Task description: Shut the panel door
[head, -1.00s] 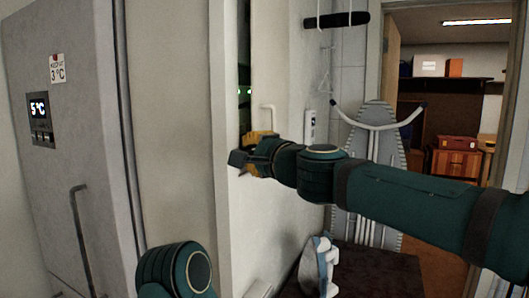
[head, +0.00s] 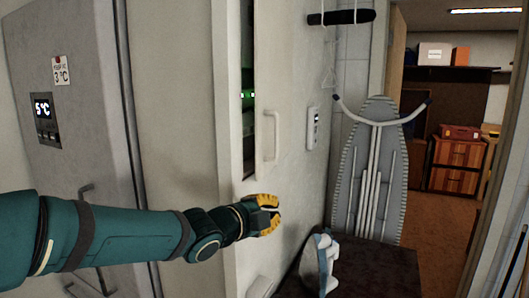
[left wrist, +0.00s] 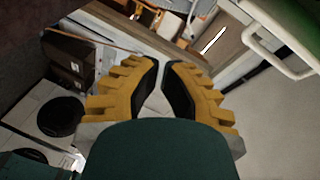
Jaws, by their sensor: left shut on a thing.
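The panel door (head: 262,110) is pale, with a white bar handle (head: 271,136), in the middle of the head view. It stands open: a dark gap with green lights (head: 249,96) shows along its left edge. My left gripper (head: 279,214), with yellow fingers, is below the handle and apart from it. In the left wrist view its fingertips (left wrist: 160,63) are close together; the thing between them cannot be made out. The handle (left wrist: 280,52) shows at that view's upper right, clear of the fingers. My right gripper is out of view.
A grey cabinet (head: 85,60) with a temperature display stands at the left. An iron (head: 320,262) is on a dark surface (head: 385,270) at the bottom. An ironing board (head: 372,180) leans at the back, beside an open doorway.

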